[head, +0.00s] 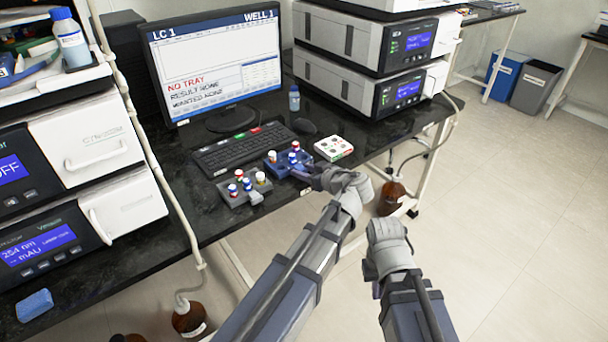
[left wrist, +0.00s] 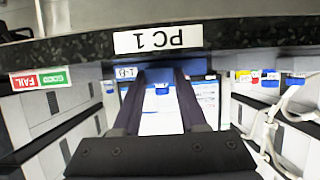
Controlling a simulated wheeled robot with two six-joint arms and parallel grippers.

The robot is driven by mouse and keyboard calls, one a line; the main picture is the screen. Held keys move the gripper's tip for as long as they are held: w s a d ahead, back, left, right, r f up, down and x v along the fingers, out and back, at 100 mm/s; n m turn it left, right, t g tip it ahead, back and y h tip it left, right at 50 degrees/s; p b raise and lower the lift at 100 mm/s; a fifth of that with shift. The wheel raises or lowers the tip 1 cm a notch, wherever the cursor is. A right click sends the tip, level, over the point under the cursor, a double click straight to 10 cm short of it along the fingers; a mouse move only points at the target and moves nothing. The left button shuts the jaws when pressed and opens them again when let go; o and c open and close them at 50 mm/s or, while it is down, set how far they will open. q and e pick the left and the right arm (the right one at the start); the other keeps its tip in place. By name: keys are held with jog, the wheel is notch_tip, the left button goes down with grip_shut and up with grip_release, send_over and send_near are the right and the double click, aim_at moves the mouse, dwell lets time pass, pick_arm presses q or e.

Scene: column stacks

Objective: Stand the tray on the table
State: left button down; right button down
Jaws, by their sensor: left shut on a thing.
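The tray is a small blue rack (head: 276,168) holding several capped vials in the head view. It is near the front edge of the black table (head: 140,250). My left gripper (head: 310,178) is shut on its near right side. In the left wrist view, the picture is upside down and a blue part of the tray (left wrist: 162,88) shows between the two dark fingers. Whether the tray touches the table top cannot be told. My right gripper (head: 376,285) hangs in front of the table, apart from the tray; its fingers are mostly hidden.
A grey rack with vials (head: 237,197) stands just left of the tray. A keyboard (head: 243,148) lies behind, with a monitor (head: 215,65) beyond. A white box with green marks (head: 333,148) is right of the tray. A blue sponge (head: 34,305) lies at the left front.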

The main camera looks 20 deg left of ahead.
pick_arm(q)
jog(key=shift+f, duration=0.1)
jog(key=shift+c, duration=2.3)
grip_release()
jog(key=shift+r, duration=0.2)
